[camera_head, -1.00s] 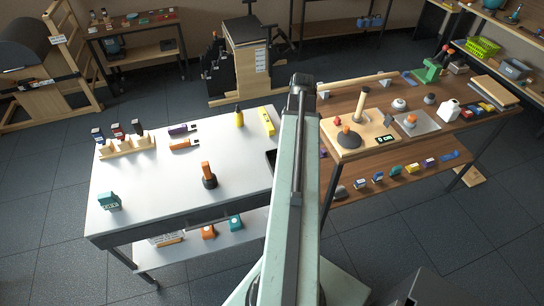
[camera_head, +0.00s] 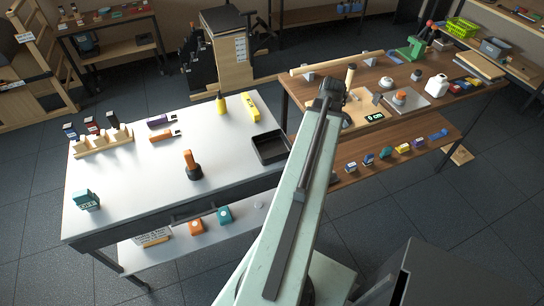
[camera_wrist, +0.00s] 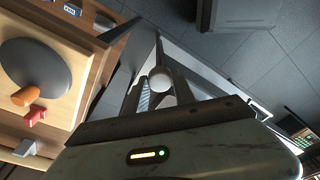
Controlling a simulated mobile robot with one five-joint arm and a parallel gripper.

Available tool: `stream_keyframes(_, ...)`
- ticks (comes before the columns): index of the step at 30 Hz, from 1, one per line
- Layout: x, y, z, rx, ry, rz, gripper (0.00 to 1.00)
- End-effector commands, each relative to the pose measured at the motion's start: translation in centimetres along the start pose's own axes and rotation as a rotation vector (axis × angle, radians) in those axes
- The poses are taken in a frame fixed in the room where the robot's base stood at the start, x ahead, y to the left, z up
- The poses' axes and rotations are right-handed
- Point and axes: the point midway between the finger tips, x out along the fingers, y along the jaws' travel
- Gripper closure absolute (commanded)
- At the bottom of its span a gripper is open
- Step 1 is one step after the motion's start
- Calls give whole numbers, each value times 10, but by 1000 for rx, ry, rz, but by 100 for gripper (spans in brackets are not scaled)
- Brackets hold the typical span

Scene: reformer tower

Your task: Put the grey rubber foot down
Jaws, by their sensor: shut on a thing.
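My gripper (camera_wrist: 157,72) shows in the wrist view with its two dark fingers closed around a small pale grey, rounded piece (camera_wrist: 160,86), which I take to be the grey rubber foot. The fingers hide part of it. In the head view my arm's end stands over the left part of the brown workbench (camera_head: 398,112) and hides the gripper and the piece. I cannot tell the gripper's height above the bench there.
A white table (camera_head: 128,192) on the left carries an open black tray (camera_head: 271,158), an orange-handled stamp (camera_head: 190,165) and several small items. The bench holds a wooden board (camera_head: 361,103), a white jug (camera_head: 436,85) and a green press (camera_head: 414,47). The tray looks empty.

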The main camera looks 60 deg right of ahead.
Motion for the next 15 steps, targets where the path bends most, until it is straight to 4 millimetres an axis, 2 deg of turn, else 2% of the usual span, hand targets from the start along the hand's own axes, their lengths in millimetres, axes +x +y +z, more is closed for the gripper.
stream_keyframes(2, 0, 0, 2, 0, 0, 0, 100)
stream_keyframes(5, 2, 0, -8, -4, 0, -1, 100)
stream_keyframes(8, 8, -1, -33, -7, 0, -1, 100)
stream_keyframes(15, 24, -3, -105, -5, 0, -1, 100)
